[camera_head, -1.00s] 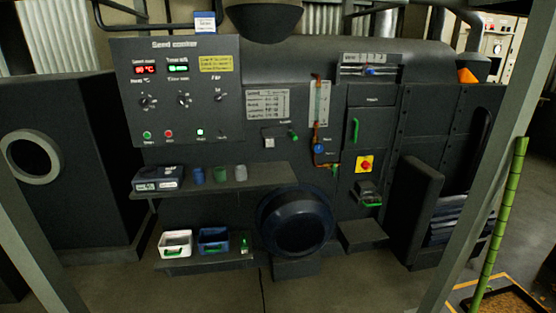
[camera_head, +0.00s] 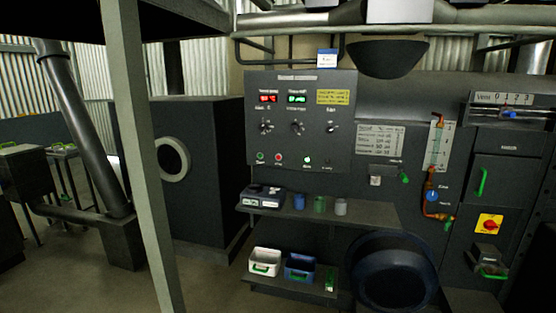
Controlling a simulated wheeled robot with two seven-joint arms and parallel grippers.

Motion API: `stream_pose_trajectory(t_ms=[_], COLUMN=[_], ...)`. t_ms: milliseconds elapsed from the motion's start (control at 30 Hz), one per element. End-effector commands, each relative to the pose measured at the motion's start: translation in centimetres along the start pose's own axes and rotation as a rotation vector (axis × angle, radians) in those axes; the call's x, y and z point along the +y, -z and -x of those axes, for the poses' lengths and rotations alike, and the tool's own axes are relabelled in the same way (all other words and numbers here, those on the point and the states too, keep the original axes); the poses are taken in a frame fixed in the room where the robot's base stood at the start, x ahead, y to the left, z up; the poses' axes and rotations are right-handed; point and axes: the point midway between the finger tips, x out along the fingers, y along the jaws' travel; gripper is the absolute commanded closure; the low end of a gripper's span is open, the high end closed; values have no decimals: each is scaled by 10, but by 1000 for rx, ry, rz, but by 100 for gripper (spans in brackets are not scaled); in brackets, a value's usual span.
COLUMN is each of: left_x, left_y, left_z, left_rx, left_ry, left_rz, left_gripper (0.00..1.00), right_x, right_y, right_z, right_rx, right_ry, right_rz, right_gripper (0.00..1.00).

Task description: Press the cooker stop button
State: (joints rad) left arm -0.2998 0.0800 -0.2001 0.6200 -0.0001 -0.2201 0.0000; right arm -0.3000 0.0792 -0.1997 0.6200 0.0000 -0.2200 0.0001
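The seed cooker control panel (camera_head: 300,118) is a dark upright board left of the machine's middle. It carries a red display (camera_head: 268,98), a green display (camera_head: 296,98), a yellow label and several black knobs. Along its bottom edge are a green button (camera_head: 260,157), a red button (camera_head: 278,158) and a brightly lit green one (camera_head: 307,160). The small text under the buttons is too blurred to read. Neither of my grippers shows in the head view.
A shelf (camera_head: 370,214) below the panel holds a scale (camera_head: 260,197) and small cups. A lower shelf holds a white bin (camera_head: 265,262) and a blue bin (camera_head: 299,267). A grey post (camera_head: 143,160) stands at left. A red-yellow switch (camera_head: 489,224) is at right. Some floor is open.

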Motion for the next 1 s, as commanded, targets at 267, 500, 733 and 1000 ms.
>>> stream_pose_trajectory(t_ms=[267,500,733,1000], left_x=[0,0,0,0], left_y=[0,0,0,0], left_z=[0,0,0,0], left_rx=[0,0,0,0], left_ry=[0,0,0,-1], left_rz=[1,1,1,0], left_gripper=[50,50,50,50], right_x=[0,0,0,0], right_y=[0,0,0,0], right_z=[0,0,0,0], right_rx=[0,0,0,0], right_ry=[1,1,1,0], right_rz=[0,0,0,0], right_gripper=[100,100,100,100])
